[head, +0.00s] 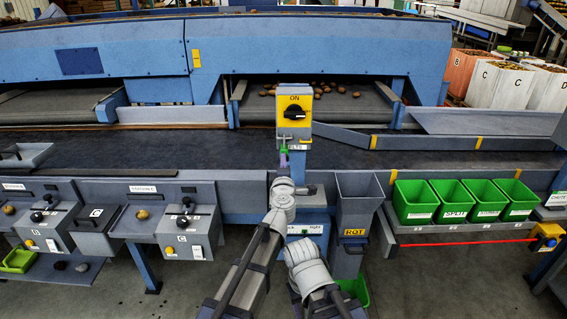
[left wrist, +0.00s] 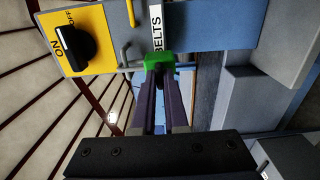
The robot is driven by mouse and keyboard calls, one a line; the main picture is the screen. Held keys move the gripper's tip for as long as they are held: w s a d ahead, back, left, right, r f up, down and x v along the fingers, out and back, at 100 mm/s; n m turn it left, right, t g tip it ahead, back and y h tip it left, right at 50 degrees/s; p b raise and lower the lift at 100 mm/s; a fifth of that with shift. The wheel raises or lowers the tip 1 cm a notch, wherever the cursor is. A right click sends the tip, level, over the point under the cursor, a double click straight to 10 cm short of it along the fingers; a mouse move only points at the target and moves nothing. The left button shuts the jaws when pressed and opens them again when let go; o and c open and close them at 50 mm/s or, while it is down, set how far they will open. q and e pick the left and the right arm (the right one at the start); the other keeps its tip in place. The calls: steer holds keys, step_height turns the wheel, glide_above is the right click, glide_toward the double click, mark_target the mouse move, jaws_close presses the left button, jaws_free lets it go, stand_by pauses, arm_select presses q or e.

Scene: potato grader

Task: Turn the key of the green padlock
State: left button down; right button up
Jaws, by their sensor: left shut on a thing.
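The green padlock (head: 284,150) hangs under the yellow ON switch plate on a post at the conveyor. In the left wrist view the green padlock (left wrist: 158,60) sits at the tips of my fingers, below the BELTS label. My left gripper (head: 284,164) reaches up to it from below. In the left wrist view the left gripper (left wrist: 162,76) has its two fingers a small gap apart, shut at the padlock's lower end where the key sits. The key itself is mostly hidden between the fingertips. My right gripper does not show; only part of my right arm is in the head view.
The black rotary switch (head: 294,112) sits just above the padlock; it also shows in the left wrist view (left wrist: 79,48). A grey ROT chute (head: 355,213) stands right of my left arm. Green bins (head: 414,203) line the right. Control boxes (head: 187,232) stand left.

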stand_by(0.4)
arm_select(q)
steer(key=c, duration=0.9)
jaws_free()
steer(key=shift+c, duration=0.2)
steer(key=shift+s, duration=0.1)
